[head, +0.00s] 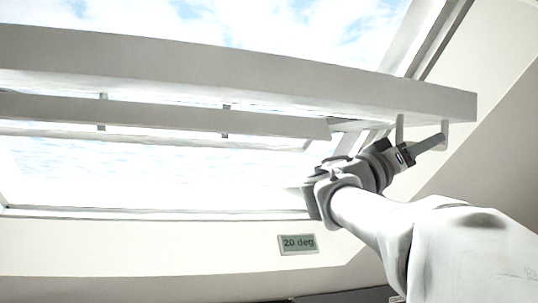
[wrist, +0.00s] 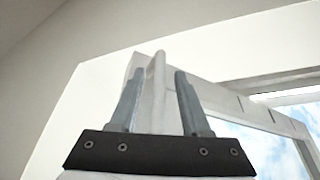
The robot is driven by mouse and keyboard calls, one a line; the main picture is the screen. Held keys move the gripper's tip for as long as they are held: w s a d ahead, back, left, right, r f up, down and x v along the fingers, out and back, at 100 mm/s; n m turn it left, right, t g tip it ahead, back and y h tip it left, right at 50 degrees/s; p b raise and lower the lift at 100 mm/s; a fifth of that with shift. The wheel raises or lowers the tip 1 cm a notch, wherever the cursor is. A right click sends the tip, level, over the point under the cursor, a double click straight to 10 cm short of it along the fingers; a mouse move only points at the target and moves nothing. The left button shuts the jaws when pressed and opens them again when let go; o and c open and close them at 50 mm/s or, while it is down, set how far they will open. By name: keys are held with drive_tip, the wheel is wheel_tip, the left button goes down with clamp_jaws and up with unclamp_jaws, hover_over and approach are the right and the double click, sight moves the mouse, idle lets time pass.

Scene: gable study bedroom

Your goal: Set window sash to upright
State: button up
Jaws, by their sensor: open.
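The white window sash (head: 240,75) is tilted open in the sloped roof window and spans most of the head view, with its right end above my gripper. A long pale bar (head: 165,113) hangs on short posts below it. My gripper (head: 430,143) is raised under the sash's right end, near two short white uprights. In the wrist view, the fingers of my gripper (wrist: 158,75) are open, with a slim white bar (wrist: 157,92) between them. The sash (wrist: 225,95) runs off to the right behind it. Whether a finger touches the bar cannot be told.
A small display (head: 298,243) on the wall below the window reads "20 deg". The fixed window frame's lower edge (head: 150,214) runs above it. The sloped wall (head: 490,150) lies close to the right of my gripper. A dark edge shows at the bottom.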

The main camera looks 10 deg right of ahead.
drive_tip(key=shift+d+r, duration=0.1)
drive_tip(key=shift+d, duration=0.15)
clamp_jaws()
idle(1.4)
